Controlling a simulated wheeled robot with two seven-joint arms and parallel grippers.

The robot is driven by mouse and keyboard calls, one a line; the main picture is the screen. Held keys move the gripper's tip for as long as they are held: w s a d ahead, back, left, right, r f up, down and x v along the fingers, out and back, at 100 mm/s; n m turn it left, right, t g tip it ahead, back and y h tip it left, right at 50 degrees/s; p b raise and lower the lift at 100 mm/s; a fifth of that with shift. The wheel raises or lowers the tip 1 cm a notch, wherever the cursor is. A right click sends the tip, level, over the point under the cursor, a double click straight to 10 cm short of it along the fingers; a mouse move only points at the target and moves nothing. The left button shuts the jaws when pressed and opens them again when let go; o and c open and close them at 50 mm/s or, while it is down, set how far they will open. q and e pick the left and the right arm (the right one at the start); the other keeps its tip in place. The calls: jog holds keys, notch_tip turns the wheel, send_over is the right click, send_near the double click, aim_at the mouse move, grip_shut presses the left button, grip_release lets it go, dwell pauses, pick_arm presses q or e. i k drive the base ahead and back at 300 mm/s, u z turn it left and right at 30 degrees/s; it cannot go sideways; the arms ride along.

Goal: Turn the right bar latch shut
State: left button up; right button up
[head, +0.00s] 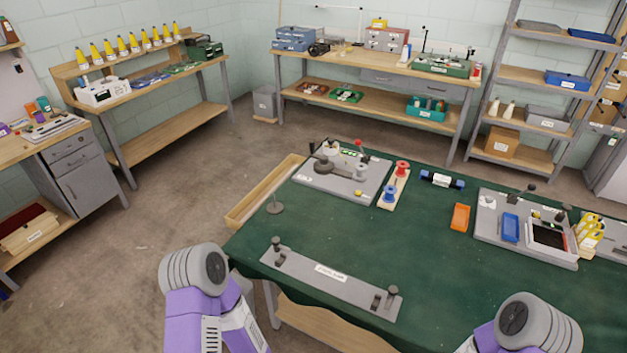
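A long grey plate (325,285) with a white label lies along the near edge of the green-topped table. At its right end stand dark knobbed posts, apparently the right bar latch (391,293), with shorter dark pieces beside it. Similar dark posts, apparently the left latch (278,249), stand at its left end. At this size I cannot tell whether either latch is turned open or shut. Only upper parts of my two arms show, at the lower left and lower right, both apart from the plate. Neither gripper is in the picture.
Behind the plate, the green tabletop (400,255) is mostly clear. A grey station (488,236) stands at the right.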

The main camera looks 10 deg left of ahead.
aim_at(276, 240)
jog(key=u, duration=0.55)
jog(key=k, duration=0.65)
jog(key=u, duration=0.95)
jog(key=i, duration=0.95)
jog(key=z, duration=0.4)
jog(key=i, duration=0.7)
jog(key=z, duration=0.5)
